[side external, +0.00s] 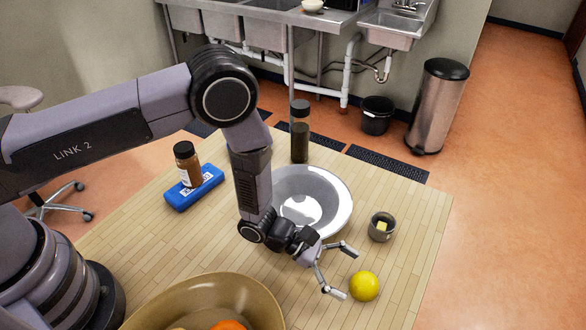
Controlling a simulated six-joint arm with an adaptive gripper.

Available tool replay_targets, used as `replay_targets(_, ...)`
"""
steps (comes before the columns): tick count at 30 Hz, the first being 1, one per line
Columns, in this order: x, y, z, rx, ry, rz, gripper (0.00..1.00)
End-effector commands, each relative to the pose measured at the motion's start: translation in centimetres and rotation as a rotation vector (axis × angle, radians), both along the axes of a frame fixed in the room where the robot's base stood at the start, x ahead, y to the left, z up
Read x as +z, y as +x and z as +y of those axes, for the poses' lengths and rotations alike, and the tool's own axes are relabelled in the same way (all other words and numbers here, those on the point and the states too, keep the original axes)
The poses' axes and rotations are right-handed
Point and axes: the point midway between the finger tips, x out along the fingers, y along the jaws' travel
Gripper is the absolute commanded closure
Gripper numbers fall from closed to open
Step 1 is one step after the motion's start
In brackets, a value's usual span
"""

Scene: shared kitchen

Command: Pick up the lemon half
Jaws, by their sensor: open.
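A round yellow fruit (364,286), which looks like the lemon half, rests on the wooden table towards the front right. I cannot make out a cut face on it. My gripper (344,271) is open and empty. It is tilted, with its fingers spread and pointing to the right, just left of the yellow fruit. The nearer fingertip is very close to the fruit's left side; I cannot tell whether they touch.
A white-rimmed metal bowl (342,190) stands behind my gripper. A small grey cup (381,237) with a yellow piece inside is at right. A large tan bowl (262,292) holds orange fruit in front. A brown jar (187,168) stands on a blue box (178,200). A dark bottle (300,142) stands behind.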

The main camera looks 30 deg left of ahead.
Motion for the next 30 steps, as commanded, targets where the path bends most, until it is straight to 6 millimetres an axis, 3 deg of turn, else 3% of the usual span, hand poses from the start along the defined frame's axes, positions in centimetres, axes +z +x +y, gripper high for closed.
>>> replay_targets(6,-1.2,0.6,-3.0,-0.002,-0.001,0.0,0.12)
replay_targets(16,-1.5,0.8,-3.6,-0.001,0.0,0.0,0.13)
replay_targets(30,-1.4,0.8,-3.6,-0.002,0.0,0.001,0.74)
